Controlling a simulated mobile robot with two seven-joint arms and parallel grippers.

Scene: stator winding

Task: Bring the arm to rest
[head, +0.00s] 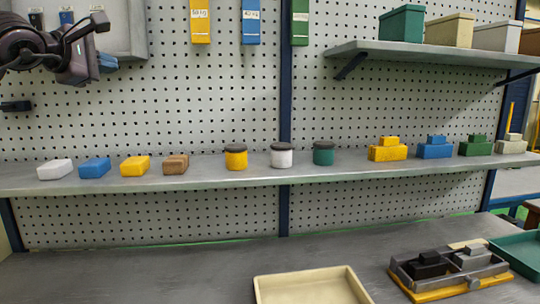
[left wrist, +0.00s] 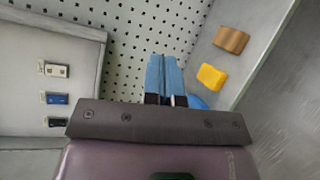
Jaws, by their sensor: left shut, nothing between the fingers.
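My left arm comes in at the upper left of the head view, in front of the pegboard. My left gripper (head: 106,62) is raised well above the long shelf (head: 225,173) and apart from everything on it. In the left wrist view its two blue fingers (left wrist: 164,72) are closed together with nothing between them. My right gripper is in neither view.
White (head: 55,169), blue (head: 95,169), yellow (head: 135,166) and brown (head: 175,164) blocks stand on the long shelf, with lidded pots and stepped blocks further right. A grey panel (head: 125,30) is behind my left arm. A cream tray (head: 310,288) is on the bench.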

